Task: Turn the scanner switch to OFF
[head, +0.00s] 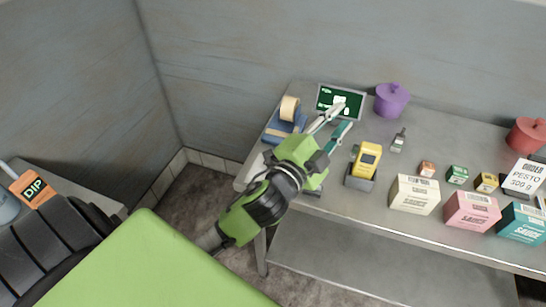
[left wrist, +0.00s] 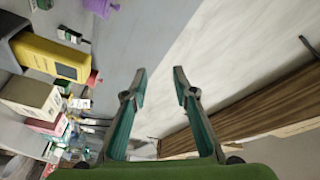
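The yellow scanner (head: 369,158) sits in a dark grey holder on the steel table, right of my left gripper. It also shows at the left of the left wrist view (left wrist: 55,60), with a dark screen on its face. I cannot make out its switch or the switch's setting. My left gripper (head: 336,122) is over the table between the scanner and a tape roll. In the left wrist view its fingertips (left wrist: 160,72) are apart with nothing between them. My right gripper is in neither view.
A tape roll (head: 289,108) on a blue dispenser and a green display (head: 341,102) stand behind the gripper. A purple pot (head: 391,99) is at the back. A small grey item (head: 398,141) and a cream box (head: 414,195) are right of the scanner.

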